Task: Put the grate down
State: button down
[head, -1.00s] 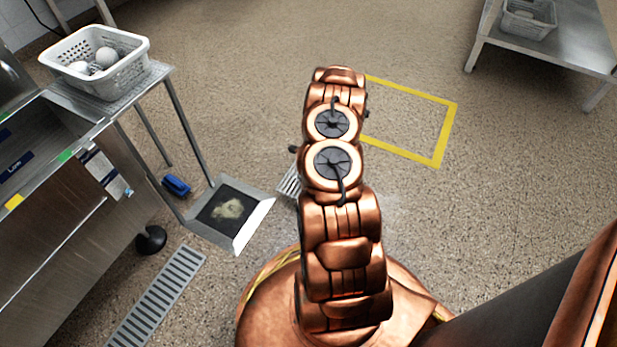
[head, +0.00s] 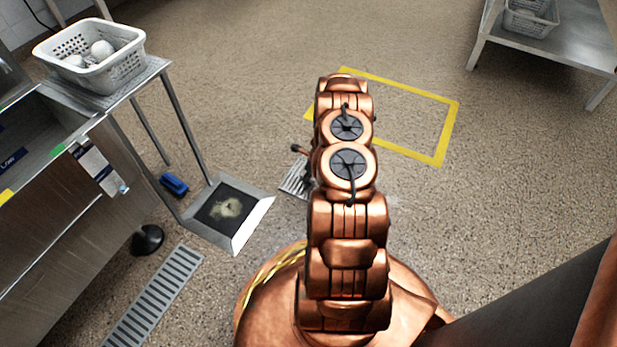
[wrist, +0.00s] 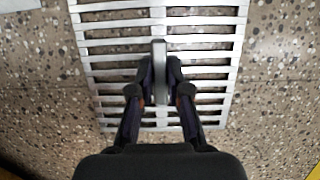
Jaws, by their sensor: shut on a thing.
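The grate is a silver slotted metal panel (wrist: 205,38) that fills the upper middle of the wrist view. A raised grey bar stands at its centre. My gripper (wrist: 160,72) is shut on that bar, one dark finger on each side. In the head view a corner of the grate (head: 294,180) shows left of my copper arm; the arm hides the rest of it and my gripper. Speckled floor shows around the grate and through its slots. I cannot tell how far it is above the floor.
A square metal-framed drain opening (head: 262,212) with a pale clump inside lies left of the grate. A slotted floor channel (head: 155,297), a blue brush-like object (head: 174,184) and a steel table with a white basket (head: 118,72) are further left. A yellow floor outline (head: 448,135) lies beyond my arm.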

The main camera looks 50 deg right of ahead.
jog(key=c, duration=1.1)
grip_release()
jog(key=shift+c, duration=0.2)
